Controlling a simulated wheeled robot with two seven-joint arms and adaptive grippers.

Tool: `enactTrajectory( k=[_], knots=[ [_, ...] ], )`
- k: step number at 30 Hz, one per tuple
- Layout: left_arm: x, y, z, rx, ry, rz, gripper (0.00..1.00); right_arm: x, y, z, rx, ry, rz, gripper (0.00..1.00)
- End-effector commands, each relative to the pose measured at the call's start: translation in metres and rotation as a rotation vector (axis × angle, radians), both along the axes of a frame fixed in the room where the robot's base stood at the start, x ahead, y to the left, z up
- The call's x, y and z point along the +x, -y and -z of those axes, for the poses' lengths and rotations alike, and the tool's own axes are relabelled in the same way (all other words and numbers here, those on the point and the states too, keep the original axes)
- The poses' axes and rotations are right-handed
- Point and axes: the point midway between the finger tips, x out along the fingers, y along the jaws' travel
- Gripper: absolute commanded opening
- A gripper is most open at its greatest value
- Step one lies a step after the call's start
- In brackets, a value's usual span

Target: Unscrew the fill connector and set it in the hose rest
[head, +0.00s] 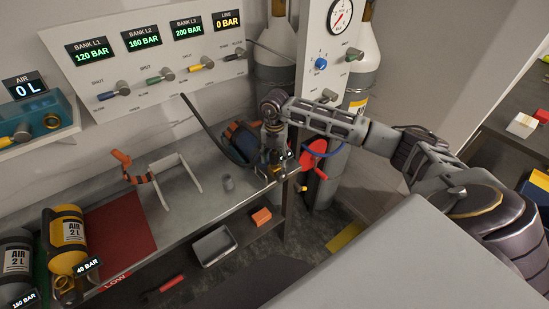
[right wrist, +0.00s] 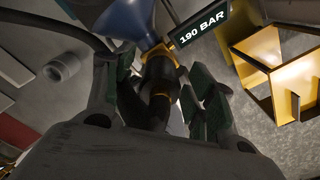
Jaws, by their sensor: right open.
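The fill connector (right wrist: 160,75) is a dark piece with gold bands, up against the brass neck of the blue cylinder (right wrist: 125,18) in the right wrist view. My right gripper (right wrist: 155,88) is open, its green-padded fingers on either side of the connector; I cannot tell if they touch it. In the head view my right gripper (head: 274,155) hangs beside the blue cylinder (head: 240,138) and hides the connector. A small grey cup (head: 228,183), perhaps the hose rest, stands empty on the bench; it also shows in the right wrist view (right wrist: 62,67). My left gripper is not in view.
A black hose (head: 203,129) arches over the bench (head: 205,212). A display reading 190 BAR (right wrist: 201,28) is close to my right gripper. A red wheel (head: 312,153) is just right.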

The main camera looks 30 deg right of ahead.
Motion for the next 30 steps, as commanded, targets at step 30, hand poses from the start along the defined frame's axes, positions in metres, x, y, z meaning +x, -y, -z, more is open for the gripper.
enactTrajectory(
  k=[30],
  knots=[
    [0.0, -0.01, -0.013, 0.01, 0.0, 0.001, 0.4, 0.0, 0.0, 0.0, 0.0, 0.0, 0.407, 0.54]
  ],
)
